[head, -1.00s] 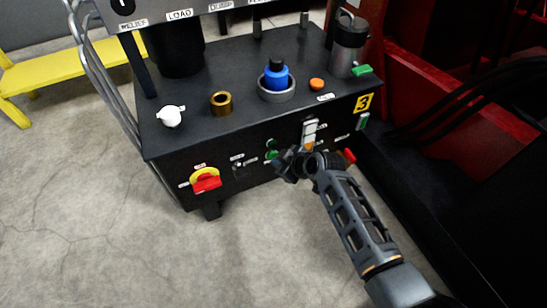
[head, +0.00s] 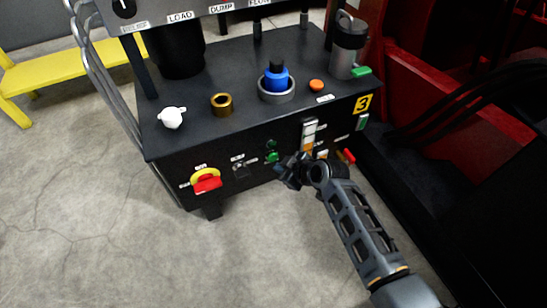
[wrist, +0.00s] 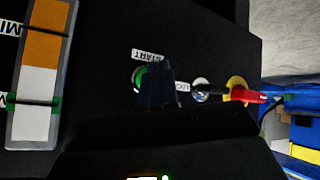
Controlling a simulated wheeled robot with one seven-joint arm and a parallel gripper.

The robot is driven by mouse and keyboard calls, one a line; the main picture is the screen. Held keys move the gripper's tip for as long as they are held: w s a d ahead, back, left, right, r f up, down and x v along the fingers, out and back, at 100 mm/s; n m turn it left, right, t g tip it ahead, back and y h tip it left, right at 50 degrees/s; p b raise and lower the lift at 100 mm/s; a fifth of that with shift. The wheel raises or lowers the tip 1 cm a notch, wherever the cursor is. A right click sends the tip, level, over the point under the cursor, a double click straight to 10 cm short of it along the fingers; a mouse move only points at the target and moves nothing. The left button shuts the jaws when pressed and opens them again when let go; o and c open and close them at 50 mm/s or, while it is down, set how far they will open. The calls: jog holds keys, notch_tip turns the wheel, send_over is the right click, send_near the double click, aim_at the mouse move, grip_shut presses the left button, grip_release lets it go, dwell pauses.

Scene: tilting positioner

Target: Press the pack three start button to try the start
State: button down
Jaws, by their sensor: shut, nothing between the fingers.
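The pack marked with a yellow 3 label (head: 363,103) is a black cabinet with controls on its front face. Its green start button (head: 271,157) is on that face, just up and left of my gripper (head: 283,173). In the wrist view the green button (wrist: 139,78) sits under a START label (wrist: 148,55), its right part hidden by my dark fingertips (wrist: 158,86). My gripper is shut and holds nothing. I cannot tell whether the fingertips touch the button.
A red and yellow rotary switch (head: 206,180) and a small selector (head: 240,170) are left of the button. A white and orange gauge (head: 309,135) and a red handle (head: 349,156) are to the right. Open concrete floor (head: 240,250) lies in front.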

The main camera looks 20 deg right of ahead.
jog(key=s+p, duration=0.1)
jog(key=s, duration=0.3)
jog(key=shift+s, duration=0.3)
dwell(0.7)
